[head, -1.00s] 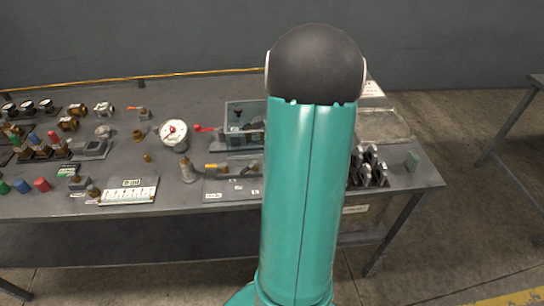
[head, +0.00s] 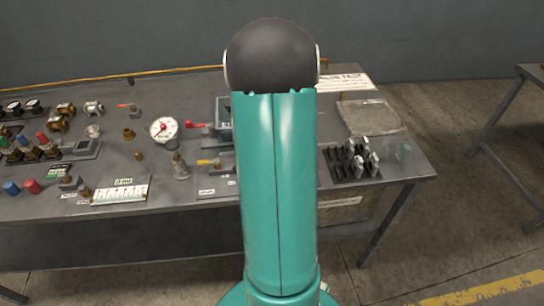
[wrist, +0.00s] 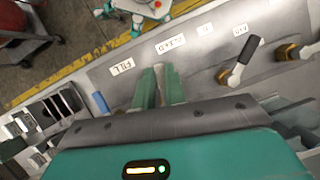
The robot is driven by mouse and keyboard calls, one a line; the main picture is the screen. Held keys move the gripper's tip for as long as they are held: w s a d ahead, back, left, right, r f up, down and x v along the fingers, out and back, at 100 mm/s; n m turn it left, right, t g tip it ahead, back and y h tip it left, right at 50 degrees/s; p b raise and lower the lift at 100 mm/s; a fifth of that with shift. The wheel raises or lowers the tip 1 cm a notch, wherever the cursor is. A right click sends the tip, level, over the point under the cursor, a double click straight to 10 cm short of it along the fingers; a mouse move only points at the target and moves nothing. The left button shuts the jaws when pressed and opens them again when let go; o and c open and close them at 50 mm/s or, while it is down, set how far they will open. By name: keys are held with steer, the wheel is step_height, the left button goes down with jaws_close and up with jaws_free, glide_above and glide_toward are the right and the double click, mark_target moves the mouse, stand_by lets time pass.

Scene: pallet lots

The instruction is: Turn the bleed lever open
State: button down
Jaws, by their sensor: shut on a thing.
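In the wrist view my gripper (wrist: 158,90) is low over a grey valve board (wrist: 206,58) with white labels; the one nearest on the left reads FILL (wrist: 121,67). The two green fingers are close together around a narrow pale piece (wrist: 159,73), apparently the bleed lever, mostly hidden by the fingers and gripper body. To the right is a lever with a black grip and pale shank (wrist: 240,61). A blue grip (wrist: 100,102) shows to the left. In the head view my arm hides the gripper and most of the board.
A yellow-handled lever (head: 208,162), a red-handled lever (head: 196,124) and a dial gauge (head: 164,130) are left of my arm on the bench. A rack of dark and grey parts (head: 353,160) stands to the right. Many small fittings crowd the bench's left side.

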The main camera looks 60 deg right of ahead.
steer(key=shift+s+d+n+g+h, duration=0.15)
steer(key=shift+n, duration=0.45)
steer(key=shift+s+d+n+g+h, duration=0.1)
steer(key=shift+n+g+h, duration=0.05)
steer(key=shift+n, duration=0.45)
steer(key=c, duration=1.5)
jaws_free()
steer(key=shift+o, duration=0.2)
steer(key=v, duration=1.4)
steer(key=shift+a+f, duration=0.1)
